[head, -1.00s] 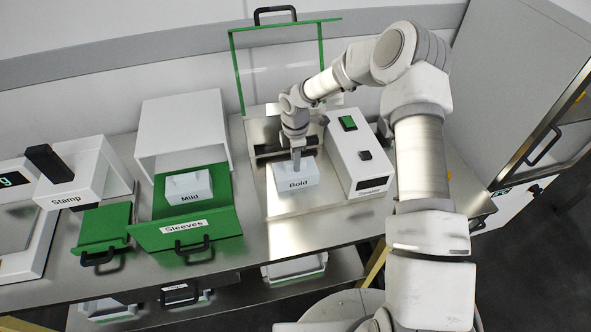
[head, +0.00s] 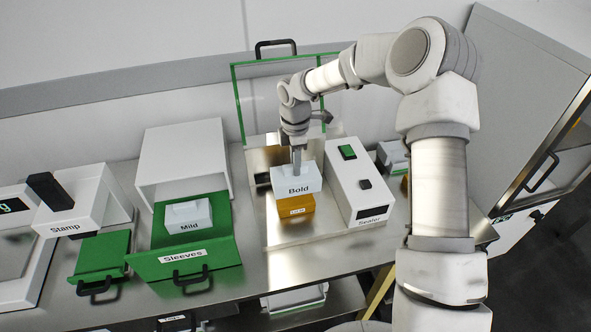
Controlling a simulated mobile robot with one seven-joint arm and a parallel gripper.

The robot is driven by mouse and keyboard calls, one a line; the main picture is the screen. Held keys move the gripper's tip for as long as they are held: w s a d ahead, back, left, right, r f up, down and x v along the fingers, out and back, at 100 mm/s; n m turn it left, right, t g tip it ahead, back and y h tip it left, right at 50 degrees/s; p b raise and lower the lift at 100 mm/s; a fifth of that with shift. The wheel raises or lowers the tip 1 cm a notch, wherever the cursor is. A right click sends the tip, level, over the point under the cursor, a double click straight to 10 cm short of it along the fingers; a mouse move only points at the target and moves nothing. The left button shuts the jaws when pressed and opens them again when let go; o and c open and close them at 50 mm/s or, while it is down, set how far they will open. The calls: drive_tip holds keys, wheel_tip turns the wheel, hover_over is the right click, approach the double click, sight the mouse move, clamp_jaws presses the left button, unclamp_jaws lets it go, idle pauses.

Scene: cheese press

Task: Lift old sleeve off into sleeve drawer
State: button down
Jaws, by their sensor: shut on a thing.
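The white sleeve marked "Bold" (head: 299,188) is held by my gripper (head: 297,160), which is shut on its top; the fingertips are small in this view. It sits above an orange-yellow block (head: 293,211) with a small label on its front; I cannot tell whether they still touch. The green sleeve drawer marked "Sleeves" (head: 182,256) is pulled out to the left, with a white "Mild" sleeve (head: 188,215) lying in it.
The sealer (head: 354,185) stands just right of the held sleeve, and its clear green-framed guard (head: 237,104) is raised behind. The white drawer housing (head: 184,152), a green tray (head: 101,256) and the stamp (head: 77,205) are at the left.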

drive_tip(key=shift+r+p, duration=2.75)
drive_tip(key=shift+r, duration=1.3)
drive_tip(key=shift+f+b, duration=0.2)
drive_tip(key=shift+b, duration=0.1)
